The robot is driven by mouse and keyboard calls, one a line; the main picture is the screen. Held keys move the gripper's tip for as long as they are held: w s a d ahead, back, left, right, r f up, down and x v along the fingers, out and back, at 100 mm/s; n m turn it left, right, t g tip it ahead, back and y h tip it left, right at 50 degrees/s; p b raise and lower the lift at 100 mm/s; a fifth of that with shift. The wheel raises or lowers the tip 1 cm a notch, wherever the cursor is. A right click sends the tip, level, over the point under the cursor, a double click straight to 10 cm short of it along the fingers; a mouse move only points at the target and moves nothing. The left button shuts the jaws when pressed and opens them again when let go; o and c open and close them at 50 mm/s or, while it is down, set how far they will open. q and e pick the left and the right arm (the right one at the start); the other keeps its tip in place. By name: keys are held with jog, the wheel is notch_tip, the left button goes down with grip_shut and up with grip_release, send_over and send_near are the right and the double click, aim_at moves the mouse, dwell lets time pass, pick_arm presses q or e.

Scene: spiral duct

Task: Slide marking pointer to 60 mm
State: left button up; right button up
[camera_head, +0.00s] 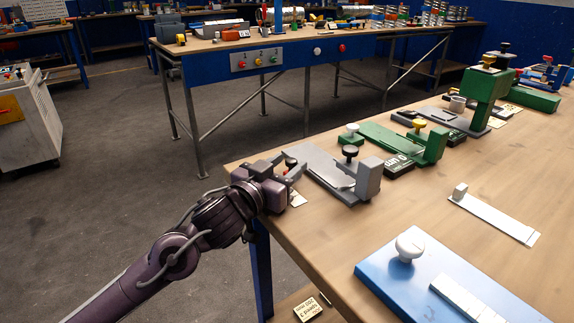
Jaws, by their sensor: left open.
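No part is clearly marked as the pointer, and no millimetre figures are readable. A pale strip with a small block (492,216) lies to the right. My right gripper is out of view.
A blue plate with a white knob (409,245) lies at the front right. Green fixtures (404,142) stand behind the grey one, with a black label block (398,164) between. Bare wood (330,235) lies in front. Another workbench (300,45) stands behind.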

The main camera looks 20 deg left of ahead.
aim_at(298, 190)
pick_arm(q)
jog(key=shift+w+d, duration=0.1)
jog(key=shift+w, duration=0.2)
grip_shut()
jog(key=s+d, duration=0.2)
jog(key=d, duration=0.1)
jog(key=shift+s+d, duration=0.1)
jog(key=shift+s, duration=0.2)
grip_release()
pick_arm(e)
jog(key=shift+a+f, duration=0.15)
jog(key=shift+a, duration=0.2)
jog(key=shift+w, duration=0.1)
pick_arm(q)
jog(key=shift+v, duration=3.9)
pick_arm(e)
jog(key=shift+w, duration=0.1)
